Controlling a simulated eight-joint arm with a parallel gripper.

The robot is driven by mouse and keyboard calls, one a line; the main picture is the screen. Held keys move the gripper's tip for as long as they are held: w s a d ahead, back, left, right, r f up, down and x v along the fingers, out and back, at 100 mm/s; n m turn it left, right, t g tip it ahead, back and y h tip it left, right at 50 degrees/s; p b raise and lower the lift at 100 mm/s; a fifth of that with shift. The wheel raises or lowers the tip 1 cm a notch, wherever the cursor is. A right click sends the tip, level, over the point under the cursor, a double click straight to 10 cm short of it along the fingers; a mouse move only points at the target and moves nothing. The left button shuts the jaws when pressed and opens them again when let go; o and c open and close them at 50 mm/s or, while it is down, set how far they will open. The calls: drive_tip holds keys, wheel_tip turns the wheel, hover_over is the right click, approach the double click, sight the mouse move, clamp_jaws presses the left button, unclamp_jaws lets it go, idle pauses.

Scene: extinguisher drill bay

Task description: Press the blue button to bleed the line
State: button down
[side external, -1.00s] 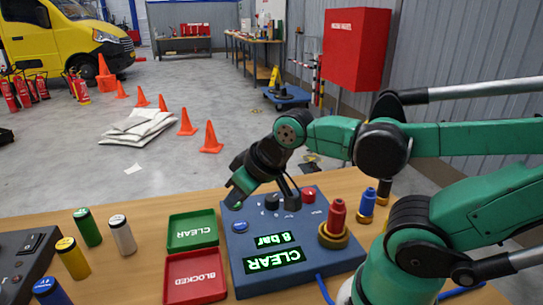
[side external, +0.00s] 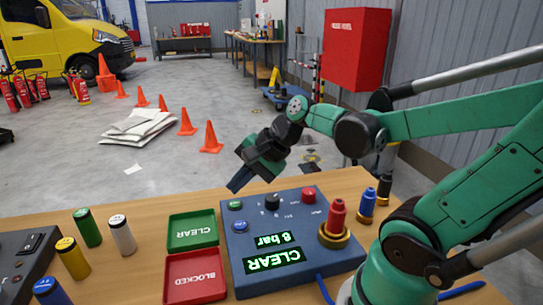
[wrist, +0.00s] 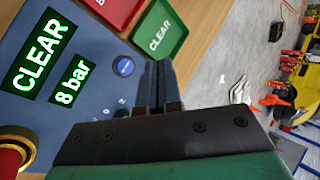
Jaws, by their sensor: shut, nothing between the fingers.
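The blue button (side external: 240,226) sits near the left edge of the blue-grey control panel (side external: 232,262), just in front of a green button (side external: 235,205). It also shows in the wrist view (wrist: 123,66), left of my fingertips, with nothing touching it. My gripper (side external: 236,184) is shut and empty, tilted downward above the far left edge of the panel, clear of the buttons. In the wrist view its closed fingers (wrist: 158,72) hide the green button. The panel screens (side external: 272,260) read "CLEAR" and "8 bar".
The panel also carries a black knob (side external: 272,202), a red button (side external: 308,195) and a red fitting (side external: 337,215) on a brass base. A green tray (side external: 192,246) and a red tray (side external: 195,298) lie left of it. Several coloured cylinders stand further left.

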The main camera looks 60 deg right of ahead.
sight(245, 224)
drive_tip(key=m, duration=0.2)
drive_tip(key=d+m, duration=0.1)
drive_tip(key=m, duration=0.1)
drive_tip(key=d+r+m+t+y, duration=0.1)
drive_tip(key=shift+w+m, duration=0.4)
drive_tip(key=shift+f, duration=0.1)
drive_tip(key=shift+f, duration=4.35)
drive_tip(key=shift+r, duration=2.5)
